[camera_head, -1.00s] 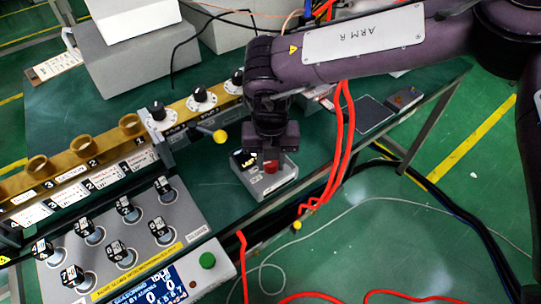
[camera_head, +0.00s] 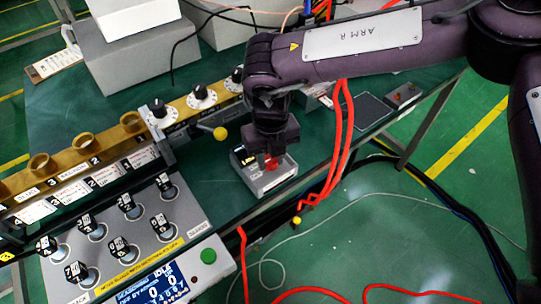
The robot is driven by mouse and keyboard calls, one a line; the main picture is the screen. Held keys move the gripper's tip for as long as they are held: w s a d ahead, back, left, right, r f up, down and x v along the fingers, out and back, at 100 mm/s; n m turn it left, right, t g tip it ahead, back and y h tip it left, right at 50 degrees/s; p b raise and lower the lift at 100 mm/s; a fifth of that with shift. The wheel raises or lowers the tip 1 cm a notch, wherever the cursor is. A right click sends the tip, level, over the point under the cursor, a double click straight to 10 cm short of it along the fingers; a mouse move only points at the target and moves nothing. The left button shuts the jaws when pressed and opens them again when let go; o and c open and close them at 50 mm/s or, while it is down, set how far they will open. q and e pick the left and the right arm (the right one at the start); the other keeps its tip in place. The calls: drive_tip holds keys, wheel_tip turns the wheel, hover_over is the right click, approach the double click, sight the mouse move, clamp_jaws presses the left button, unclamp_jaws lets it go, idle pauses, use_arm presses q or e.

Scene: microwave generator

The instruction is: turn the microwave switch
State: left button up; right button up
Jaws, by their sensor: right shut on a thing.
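A small grey box (camera_head: 272,182) stands on the dark green table near its front edge. It has a small dark display (camera_head: 246,158) on its left and a red switch (camera_head: 271,164) on top. My right gripper (camera_head: 270,157) points down over the box and is shut on the red switch. The fingers hide part of the switch, so its turn angle cannot be told. My left gripper is not in view.
A brass rail with black knobs (camera_head: 158,108) and a yellow-tipped lever (camera_head: 220,133) lies left of my gripper. A grey panel (camera_head: 185,215) with several numbered pieces is front left. Red cables (camera_head: 335,150) hang close right of the box.

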drive_tip(key=shift+w+r, duration=0.1)
drive_tip(key=o, duration=0.7)
wheel_tip(320, 180, up, 8)
drive_tip(key=shift+f, duration=0.1)
idle(0.4)
